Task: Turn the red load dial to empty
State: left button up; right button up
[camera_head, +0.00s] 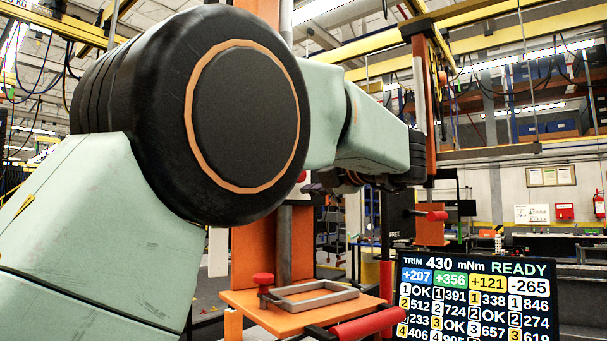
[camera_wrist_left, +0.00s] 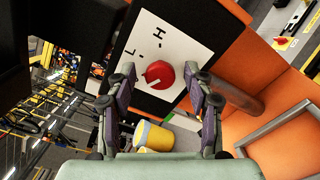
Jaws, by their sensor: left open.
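The red load dial (camera_wrist_left: 160,74) sits on a white plate (camera_wrist_left: 178,43) in the left wrist view. A short pale mark on the dial points to the lower left. The letters L and H show on the plate; the part behind my left finger is hidden. My left gripper (camera_wrist_left: 158,70) is open, with one finger on each side of the dial in the picture. I cannot tell whether either finger touches it. In the head view my left arm comes in from the left and hides most of the gripper and the dial. My right gripper is not in view.
An orange shelf (camera_head: 246,303) with a grey frame (camera_head: 312,300) and a red knob (camera_head: 263,279) stands below my arm. A display board (camera_head: 475,300) reading READY is at the lower right. A yellow cylinder (camera_wrist_left: 154,136) lies below the dial in the wrist view.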

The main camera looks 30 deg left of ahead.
pick_arm(q)
jog(key=v, duration=0.7)
jog(key=shift+d+r, duration=0.1)
dwell(0.4)
